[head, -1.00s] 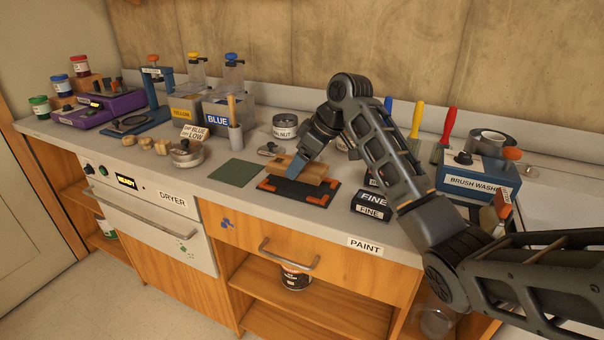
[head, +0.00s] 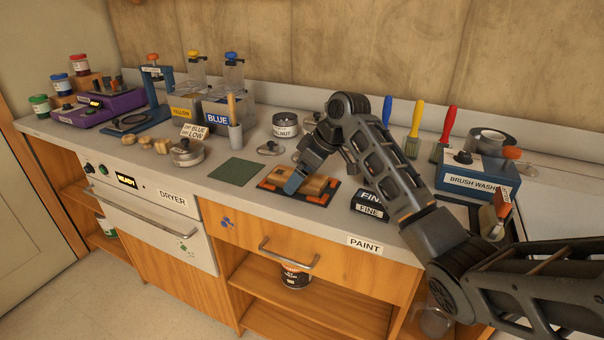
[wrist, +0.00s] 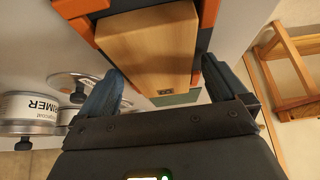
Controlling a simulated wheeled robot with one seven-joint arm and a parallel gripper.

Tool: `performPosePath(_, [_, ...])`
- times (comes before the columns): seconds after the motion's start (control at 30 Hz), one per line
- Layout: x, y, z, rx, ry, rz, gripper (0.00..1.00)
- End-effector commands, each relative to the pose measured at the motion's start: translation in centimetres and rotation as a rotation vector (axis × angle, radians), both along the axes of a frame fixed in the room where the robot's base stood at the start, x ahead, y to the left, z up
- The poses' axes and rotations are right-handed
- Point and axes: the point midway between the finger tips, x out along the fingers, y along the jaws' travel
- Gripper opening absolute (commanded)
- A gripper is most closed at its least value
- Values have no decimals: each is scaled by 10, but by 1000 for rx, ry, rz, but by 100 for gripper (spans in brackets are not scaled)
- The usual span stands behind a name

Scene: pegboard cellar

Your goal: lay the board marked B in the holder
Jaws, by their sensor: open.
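A light wooden board (head: 314,184) lies in the dark holder (head: 318,203) with orange corners on the bench. In the wrist view the board (wrist: 152,48) is between my fingers, with a small mark at its end that is too small to read. The holder's orange edge (wrist: 84,28) shows beside it. My gripper (head: 294,182) is low over the board's left end; in the wrist view its two blue fingers (wrist: 160,75) stand apart, one on each side of the board, with gaps visible. The arm hides part of the holder's far side.
A green mat (head: 236,172) lies left of the holder. Black FINE blocks (head: 370,206) are to its right. A grey lid (head: 270,148) and a WALNUT tin (head: 285,125) stand behind. The dryer (head: 150,205) is at front left, and the brush washer (head: 478,178) at right.

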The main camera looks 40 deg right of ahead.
Motion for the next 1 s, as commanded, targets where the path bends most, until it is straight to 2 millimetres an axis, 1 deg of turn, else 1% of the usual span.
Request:
performPosePath(0.13, [0,0,1,0,0,0,99])
performPosePath(0.27, [-3,-1,9,0,-1,0,99])
performPosePath(0.37, [-9,-4,22,-1,-2,0,99])
performPosePath(0.6, [-32,-13,65,-2,-4,-1,99])
performPosePath(0.7, [-41,-15,81,-1,-3,0,99])
performPosePath(0.83, [-50,-18,96,-1,-3,0,99])
performPosePath(1.0, [-55,-20,106,0,-1,0,99])
